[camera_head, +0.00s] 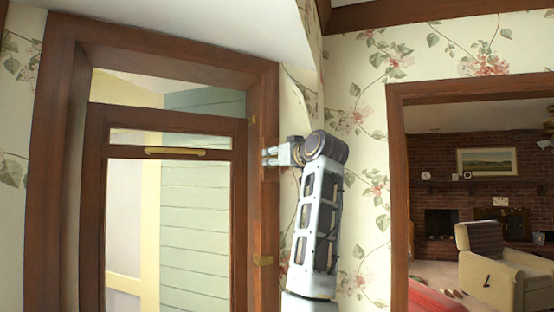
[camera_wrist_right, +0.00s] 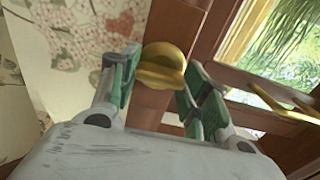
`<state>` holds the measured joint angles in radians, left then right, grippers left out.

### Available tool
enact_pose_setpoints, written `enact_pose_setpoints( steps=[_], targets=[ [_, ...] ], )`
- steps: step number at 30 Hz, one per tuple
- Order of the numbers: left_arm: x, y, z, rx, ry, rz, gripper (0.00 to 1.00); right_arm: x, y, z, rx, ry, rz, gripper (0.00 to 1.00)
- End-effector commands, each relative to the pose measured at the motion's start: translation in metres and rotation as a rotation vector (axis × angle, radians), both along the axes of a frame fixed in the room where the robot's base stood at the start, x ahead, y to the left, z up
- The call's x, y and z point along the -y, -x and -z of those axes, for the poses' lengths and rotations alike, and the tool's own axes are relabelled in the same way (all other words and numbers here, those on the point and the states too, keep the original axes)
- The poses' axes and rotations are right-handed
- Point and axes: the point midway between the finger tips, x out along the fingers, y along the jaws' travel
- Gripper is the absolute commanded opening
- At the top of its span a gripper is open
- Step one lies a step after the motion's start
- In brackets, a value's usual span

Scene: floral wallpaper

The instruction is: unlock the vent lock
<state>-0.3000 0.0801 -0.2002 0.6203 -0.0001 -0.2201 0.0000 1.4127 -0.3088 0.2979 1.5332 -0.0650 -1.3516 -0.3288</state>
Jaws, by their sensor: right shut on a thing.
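The vent lock (camera_wrist_right: 163,62) is a rounded brass knob on the brown wood frame, seen in the right wrist view. My right gripper (camera_wrist_right: 160,78) has its green-padded fingers on either side of the knob and is shut on it. In the head view my right gripper (camera_head: 269,157) is at the right post of the wooden frame, and the knob cannot be made out there. The vent (camera_head: 125,136) is a narrow glazed panel with a brass bar (camera_head: 175,151) along its lower edge. My left gripper is not in view.
Floral wallpaper (camera_head: 365,100) covers the wall to the right. Further right, a doorway opens on a room with an armchair (camera_head: 490,262) and a brick fireplace wall.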

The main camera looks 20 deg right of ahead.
Motion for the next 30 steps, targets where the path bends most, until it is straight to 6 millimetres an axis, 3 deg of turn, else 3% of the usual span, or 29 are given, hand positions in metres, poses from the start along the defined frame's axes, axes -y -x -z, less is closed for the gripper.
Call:
enact_pose_setpoints(
  steps=[14,30],
  targets=[
    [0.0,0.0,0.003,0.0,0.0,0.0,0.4,0.001,0.0,0.0,0.012,0.063,0.001,0.22],
    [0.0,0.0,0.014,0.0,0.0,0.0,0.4,0.0,0.0,0.001,0.076,0.394,0.003,0.22]
  ],
)
